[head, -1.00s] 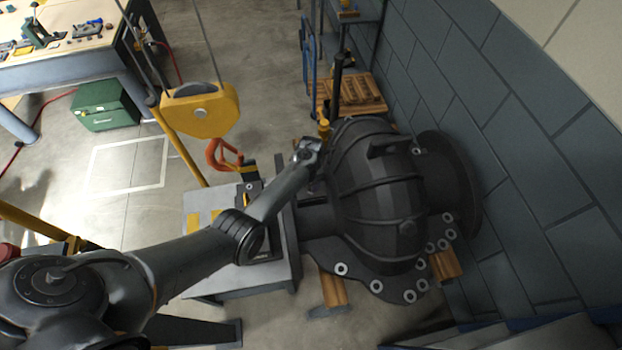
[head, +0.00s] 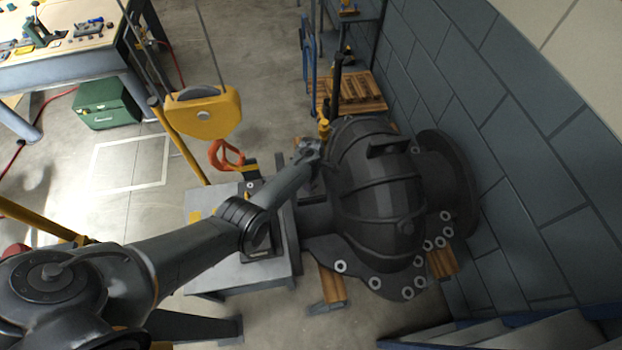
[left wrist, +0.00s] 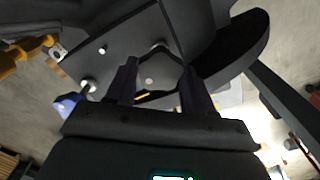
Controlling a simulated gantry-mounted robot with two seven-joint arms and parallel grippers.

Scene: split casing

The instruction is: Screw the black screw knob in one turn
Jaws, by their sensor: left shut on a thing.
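In the left wrist view the two dark fingers (left wrist: 160,92) point at the dark casing flange (left wrist: 115,52). The gripper is shut on the black screw knob, whose outline is hard to separate from the dark fingers and casing. My right gripper is in neither view.
A yellow hoist block (head: 204,112) with an orange hook (head: 225,156) hangs left of the casing. A grey stand (head: 205,280) is under my forearm. Wooden supports (head: 333,285) lie under the casing, and a block wall (head: 525,160) is close on the right.

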